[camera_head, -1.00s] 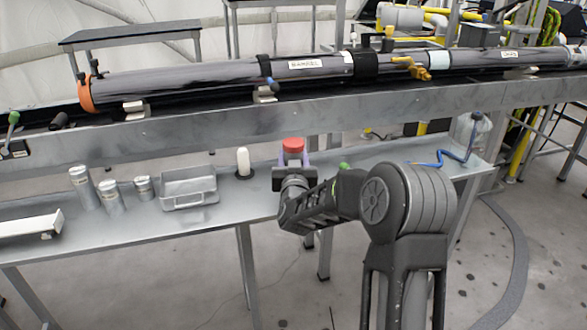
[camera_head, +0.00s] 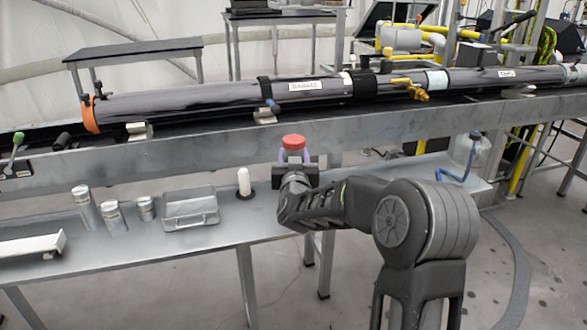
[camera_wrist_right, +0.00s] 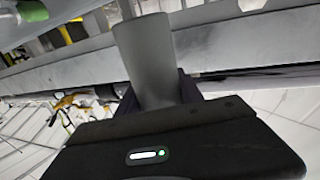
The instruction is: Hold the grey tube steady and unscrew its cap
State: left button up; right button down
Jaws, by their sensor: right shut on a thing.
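My right gripper (camera_head: 294,160) is shut on a grey tube (camera_wrist_right: 150,65), which stands out plainly between its jaws in the right wrist view. In the head view a red cap (camera_head: 293,142) shows at the top, just above the jaws, with pale purple edges beside it. The gripper hides most of the tube in that view. The red cap does not show in the right wrist view. The gripper is in front of the rail and appears above the bench. My left gripper is in neither view.
The grey bench (camera_head: 150,250) carries several metal canisters (camera_head: 112,215), a metal box with a handle (camera_head: 190,208) and a white bottle (camera_head: 244,181). A long dark pipe (camera_head: 220,96) with an orange end band lies on the rail (camera_head: 200,148) behind.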

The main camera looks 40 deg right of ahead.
aim_at(293, 145)
notch_tip(293, 145, up, 3)
dwell(0.6)
jog(key=c, duration=1.3)
grip_release()
grip_shut()
jog(key=shift+r, duration=0.1)
